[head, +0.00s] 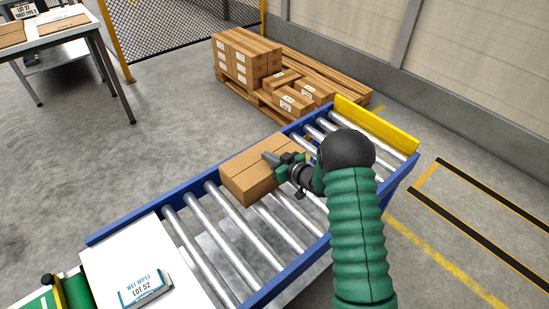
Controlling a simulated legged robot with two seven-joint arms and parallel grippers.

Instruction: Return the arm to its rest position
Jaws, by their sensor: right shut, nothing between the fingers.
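My right arm comes up from the bottom right in a green ribbed sleeve. My right gripper (270,158) is shut and empty, and its fingertips point left over a brown cardboard box (247,183). The box sits on the roller conveyor (187,242), which has blue side rails. The gripper covers part of the box's right side, and I cannot tell whether the fingers touch it. My left gripper is not in view.
A yellow end stop (378,124) closes the conveyor's far end. Behind it a wooden pallet (345,84) carries stacked cartons (245,58). A white board (125,262) with a wet wipes label is at lower left. A table (75,30) stands at upper left.

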